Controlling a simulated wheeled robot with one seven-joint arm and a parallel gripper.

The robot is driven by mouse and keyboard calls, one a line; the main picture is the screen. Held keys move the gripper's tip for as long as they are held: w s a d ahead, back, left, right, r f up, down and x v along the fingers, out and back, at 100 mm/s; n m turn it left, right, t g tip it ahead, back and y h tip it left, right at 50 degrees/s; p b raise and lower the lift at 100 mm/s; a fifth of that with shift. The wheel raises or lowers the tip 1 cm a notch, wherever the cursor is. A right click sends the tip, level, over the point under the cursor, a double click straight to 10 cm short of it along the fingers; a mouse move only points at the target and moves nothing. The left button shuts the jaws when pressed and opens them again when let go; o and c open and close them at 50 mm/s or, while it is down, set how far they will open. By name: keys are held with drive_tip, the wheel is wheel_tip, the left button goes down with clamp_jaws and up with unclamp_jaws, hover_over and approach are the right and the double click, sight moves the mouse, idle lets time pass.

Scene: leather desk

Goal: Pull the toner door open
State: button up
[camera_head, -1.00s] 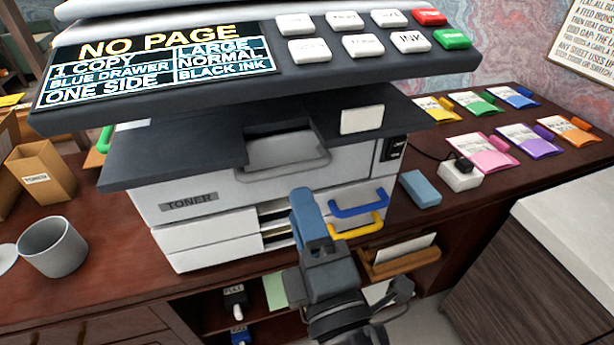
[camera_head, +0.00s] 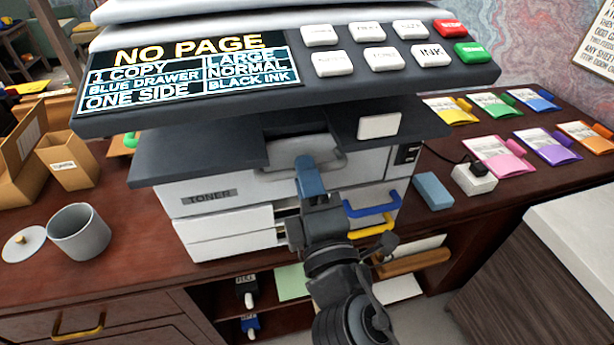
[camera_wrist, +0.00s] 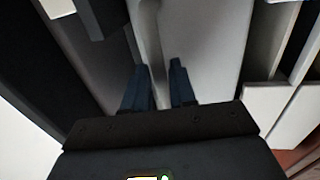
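The toner door (camera_head: 240,190) is the white upper front panel of the copier, with a dark "TONER" label. It looks shut. Its grey bar handle (camera_head: 336,164) sits at the top, under the dark overhang. My gripper (camera_head: 306,168) is in front of the handle and hides its middle part. In the wrist view my gripper (camera_wrist: 160,66) has two dark fingers with a gap between them, pointing at the white door front (camera_wrist: 205,40). A grey bar, probably the handle (camera_wrist: 149,18), shows just beyond the gap. I see nothing held between the fingers.
The dark overhang (camera_head: 200,155) juts out above the door. Blue (camera_head: 372,206) and yellow (camera_head: 372,230) drawer handles stick out right of my arm. A grey cup (camera_head: 78,235) stands on the desk at left.

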clamp_jaws()
drive_tip(key=shift+f+b, duration=0.2)
drive_tip(key=shift+b, duration=0.3)
